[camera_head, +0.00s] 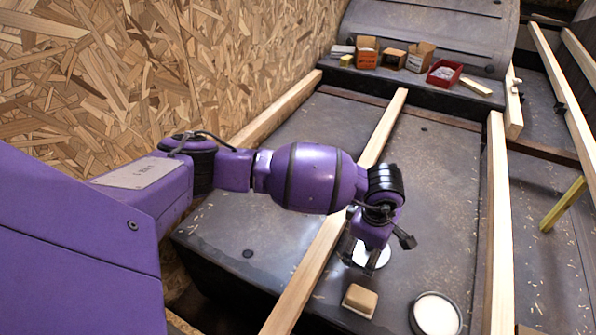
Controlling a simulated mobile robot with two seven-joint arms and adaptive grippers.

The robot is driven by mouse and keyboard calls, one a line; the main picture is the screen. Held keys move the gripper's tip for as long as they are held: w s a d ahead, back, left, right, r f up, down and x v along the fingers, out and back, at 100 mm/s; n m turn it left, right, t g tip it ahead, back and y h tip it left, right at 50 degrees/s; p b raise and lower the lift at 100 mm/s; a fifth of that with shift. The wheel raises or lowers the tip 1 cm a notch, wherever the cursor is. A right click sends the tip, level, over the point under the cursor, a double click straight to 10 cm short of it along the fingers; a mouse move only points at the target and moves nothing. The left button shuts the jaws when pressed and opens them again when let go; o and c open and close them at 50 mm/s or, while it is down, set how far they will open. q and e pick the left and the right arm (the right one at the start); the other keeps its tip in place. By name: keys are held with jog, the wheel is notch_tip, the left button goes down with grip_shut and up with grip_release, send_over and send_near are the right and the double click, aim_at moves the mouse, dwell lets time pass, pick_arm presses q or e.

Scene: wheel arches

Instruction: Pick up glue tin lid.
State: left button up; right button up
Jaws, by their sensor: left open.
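A flat white disc (381,256), which looks like the glue tin lid, lies on the dark panel just under my left gripper (362,263). The gripper points down over it with its fingers apart and hides part of the disc. I cannot tell whether the fingers touch it. A round dark tin with a white filling (436,314), seemingly the open glue tin, stands to the lower right, apart from the gripper. My right gripper is out of view.
A tan block (359,300) lies close below the gripper. Wooden battens run on both sides, one (392,125) passing behind my arm. Small cardboard boxes (366,52) and a red box (444,73) stand at the back. The panel right of the gripper is mostly clear.

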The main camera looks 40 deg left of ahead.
pick_arm(q)
jog(key=shift+w+f, duration=0.15)
jog(key=shift+f, duration=0.4)
jog(key=shift+r, duration=0.1)
jog(key=shift+c, duration=0.7)
jog(key=c, duration=1.1)
